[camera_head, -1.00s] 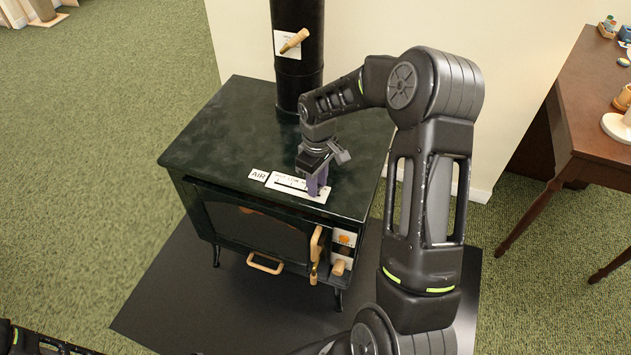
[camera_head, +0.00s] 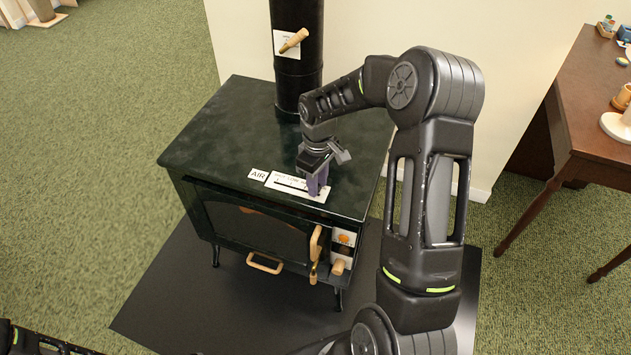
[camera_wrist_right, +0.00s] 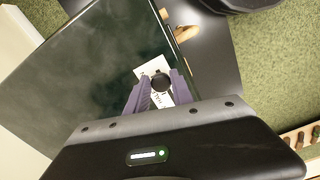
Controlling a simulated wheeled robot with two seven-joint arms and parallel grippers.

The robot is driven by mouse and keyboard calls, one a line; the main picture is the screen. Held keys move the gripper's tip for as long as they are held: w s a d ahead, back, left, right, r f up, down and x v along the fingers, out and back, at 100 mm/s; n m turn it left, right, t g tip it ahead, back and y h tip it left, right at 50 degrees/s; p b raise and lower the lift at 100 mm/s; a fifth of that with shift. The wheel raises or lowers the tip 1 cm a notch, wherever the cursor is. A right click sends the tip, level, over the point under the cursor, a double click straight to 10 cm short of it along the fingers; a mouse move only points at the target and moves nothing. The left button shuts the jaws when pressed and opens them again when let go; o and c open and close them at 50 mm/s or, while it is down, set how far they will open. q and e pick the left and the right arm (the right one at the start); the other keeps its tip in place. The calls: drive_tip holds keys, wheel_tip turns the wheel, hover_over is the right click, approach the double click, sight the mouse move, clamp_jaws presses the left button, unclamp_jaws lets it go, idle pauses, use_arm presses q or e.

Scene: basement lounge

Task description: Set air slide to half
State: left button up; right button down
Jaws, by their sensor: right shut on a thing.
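The dark green stove (camera_head: 250,140) stands in the middle of the head view. A white AIR label (camera_head: 258,174) and a white scale plate (camera_head: 287,181) lie on the front right of its top. My right gripper (camera_head: 317,187) points down at the right end of the plate, its purple fingers shut on the slide's knob. In the right wrist view the round black air slide knob (camera_wrist_right: 161,82) sits between the fingertips. The gripper hides part of the scale, so I cannot read the exact setting. My left gripper is out of view.
A black flue pipe (camera_head: 298,60) with a wooden-handled damper (camera_head: 294,40) rises behind the stove. Wooden handles (camera_head: 265,263) are on the stove front. A black floor pad (camera_head: 215,290) lies beneath. A brown table (camera_head: 590,110) stands at the right.

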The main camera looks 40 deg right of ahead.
drive_tip(key=shift+w+d+r, duration=0.15)
drive_tip(key=shift+w+r, duration=0.1)
drive_tip(key=w+a, duration=0.2)
drive_tip(key=w, duration=0.1)
drive_tip(key=shift+w+a+b, duration=0.2)
drive_tip(key=shift+b, duration=0.1)
drive_tip(key=c, duration=1.5)
unclamp_jaws()
drive_tip(key=o, duration=0.4)
drive_tip(key=shift+s+f, duration=0.1)
drive_tip(key=shift+s, duration=0.1)
wheel_tip(320, 180, up, 8)
